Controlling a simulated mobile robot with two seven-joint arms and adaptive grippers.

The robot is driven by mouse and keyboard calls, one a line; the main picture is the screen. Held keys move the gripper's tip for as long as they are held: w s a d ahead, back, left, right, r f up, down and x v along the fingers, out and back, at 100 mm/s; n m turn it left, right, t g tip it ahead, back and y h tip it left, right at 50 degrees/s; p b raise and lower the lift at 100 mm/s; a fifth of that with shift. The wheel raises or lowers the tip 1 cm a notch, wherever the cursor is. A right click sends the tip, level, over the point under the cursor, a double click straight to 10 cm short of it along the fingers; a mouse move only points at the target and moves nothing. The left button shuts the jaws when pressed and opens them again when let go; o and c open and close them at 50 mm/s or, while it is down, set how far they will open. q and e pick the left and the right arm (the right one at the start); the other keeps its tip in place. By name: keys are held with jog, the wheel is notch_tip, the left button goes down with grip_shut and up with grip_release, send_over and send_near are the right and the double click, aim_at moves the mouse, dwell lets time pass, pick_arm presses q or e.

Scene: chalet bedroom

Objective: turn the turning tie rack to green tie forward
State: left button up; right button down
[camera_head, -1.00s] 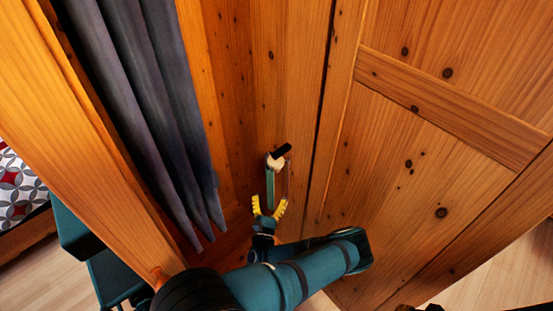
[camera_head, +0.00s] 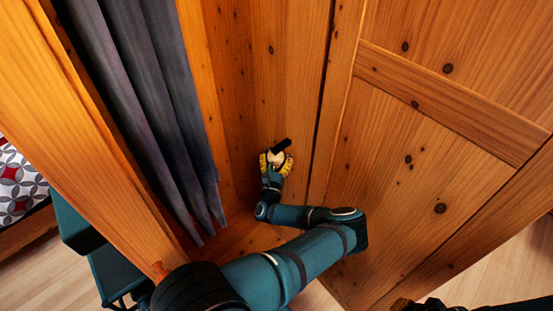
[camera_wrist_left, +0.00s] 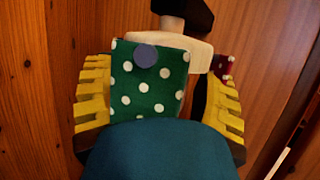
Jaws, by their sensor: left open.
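The turning tie rack (camera_head: 277,157) has a pale wooden hub and a dark bracket, and is fixed inside the wooden wardrobe. In the left wrist view the pale hub (camera_wrist_left: 185,45) shows above a green tie (camera_wrist_left: 150,92) with white dots, which faces the camera. A dark red dotted tie (camera_wrist_left: 224,68) shows behind it at the right. My left gripper (camera_head: 276,160) is open, its yellow fingers on either side of the rack. In the left wrist view its fingers (camera_wrist_left: 158,105) stand left and right of the green tie, with no clear grip on it.
Grey cloth (camera_head: 150,110) hangs at the left of the wardrobe. A wooden door panel (camera_head: 430,170) stands close at the right of my left arm. A bed with a patterned cover (camera_head: 15,185) is at the far left.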

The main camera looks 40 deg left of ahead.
pick_arm(q)
grip_shut()
